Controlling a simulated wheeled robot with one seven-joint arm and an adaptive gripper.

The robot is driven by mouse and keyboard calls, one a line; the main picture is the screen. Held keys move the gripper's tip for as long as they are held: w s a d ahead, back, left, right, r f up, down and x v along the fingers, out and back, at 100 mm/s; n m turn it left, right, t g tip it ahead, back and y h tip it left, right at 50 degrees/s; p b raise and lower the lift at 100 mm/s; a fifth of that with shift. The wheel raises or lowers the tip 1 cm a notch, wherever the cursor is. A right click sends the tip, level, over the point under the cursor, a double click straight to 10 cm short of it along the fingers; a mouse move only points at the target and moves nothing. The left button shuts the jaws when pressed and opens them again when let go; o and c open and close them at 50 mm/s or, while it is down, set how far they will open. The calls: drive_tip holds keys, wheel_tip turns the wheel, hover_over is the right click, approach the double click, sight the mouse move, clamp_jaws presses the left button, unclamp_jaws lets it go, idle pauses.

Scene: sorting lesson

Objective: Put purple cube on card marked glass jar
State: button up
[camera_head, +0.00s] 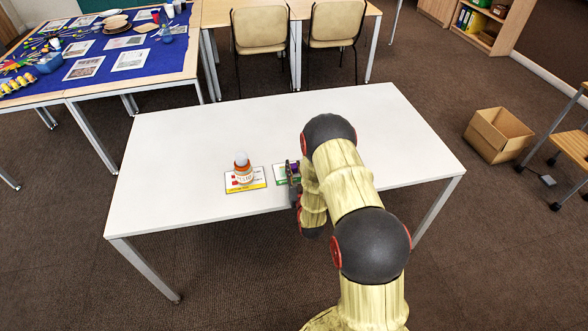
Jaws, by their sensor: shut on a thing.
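A small purple cube (296,168) shows at the tip of my arm, partly hidden by dark fingers. My gripper (294,174) is shut on it, low over or at the right card. This card (279,173) has white and green parts; my arm hides its right side. A second card (260,184) with a yellow front edge lies to the left. Several white and orange things stand stacked or close together on it (242,166). The print on both cards is too small to read, so I cannot tell which is marked glass jar. I cannot tell whether the cube touches the right card.
The white table (180,150) is otherwise bare, with free room left, behind and right. My arm covers its front middle. A blue-topped table (110,65) with craft things stands back left. Two chairs (260,27) stand behind. A cardboard box (497,134) is on the floor at right.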

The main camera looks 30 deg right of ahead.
drive_tip(key=shift+f, duration=0.2)
drive_tip(key=o, duration=1)
drive_tip(key=shift+r, duration=0.1)
drive_tip(key=shift+r, duration=0.1)
